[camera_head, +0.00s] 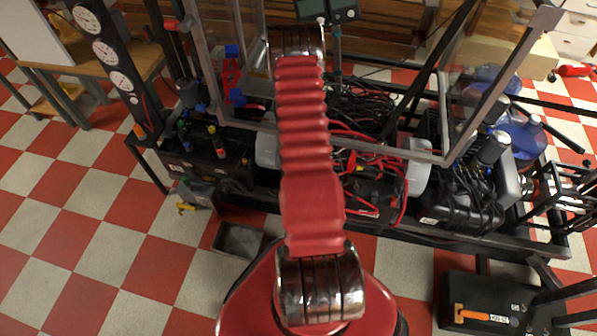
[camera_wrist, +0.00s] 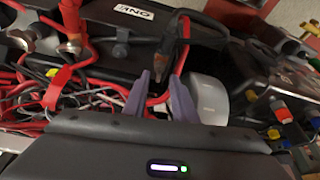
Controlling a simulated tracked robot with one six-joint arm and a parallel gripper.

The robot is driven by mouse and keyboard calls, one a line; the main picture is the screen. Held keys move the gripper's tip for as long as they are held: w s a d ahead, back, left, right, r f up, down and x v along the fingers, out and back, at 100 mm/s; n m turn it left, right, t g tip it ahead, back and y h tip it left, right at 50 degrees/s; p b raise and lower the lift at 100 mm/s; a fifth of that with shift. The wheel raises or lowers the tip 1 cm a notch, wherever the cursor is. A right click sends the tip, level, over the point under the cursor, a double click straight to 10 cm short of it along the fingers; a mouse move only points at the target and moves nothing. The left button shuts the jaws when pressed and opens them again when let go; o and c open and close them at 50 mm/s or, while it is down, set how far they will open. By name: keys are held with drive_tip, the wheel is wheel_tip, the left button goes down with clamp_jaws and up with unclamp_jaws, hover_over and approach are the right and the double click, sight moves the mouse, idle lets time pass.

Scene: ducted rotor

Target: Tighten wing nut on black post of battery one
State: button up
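Battery one (camera_wrist: 105,48) is a black box at the top of the wrist view, with an upside-down "ONE" label (camera_wrist: 132,11). A dark cable runs down to a black terminal clamp (camera_wrist: 172,48) on the battery. A small brownish piece (camera_wrist: 162,66) there may be the wing nut of the black post; its shape is unclear. A red clamp with a coppery post (camera_wrist: 70,42) is further left. My gripper (camera_wrist: 160,80) is open, its two purple fingers apart just below the black terminal. A red cable shows between and below the fingers. In the head view my arm hides the gripper.
A light grey rounded housing (camera_wrist: 208,98) is close to the right finger. Loose red, black and grey cables crowd the left. A dark block with coloured caps (camera_wrist: 285,110) is further right. In the head view, metal frame bars (camera_head: 385,148) stand around the work area.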

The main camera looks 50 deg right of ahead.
drive_tip(key=shift+x, duration=1.45)
clamp_jaws()
drive_tip(key=shift+w, duration=0.1)
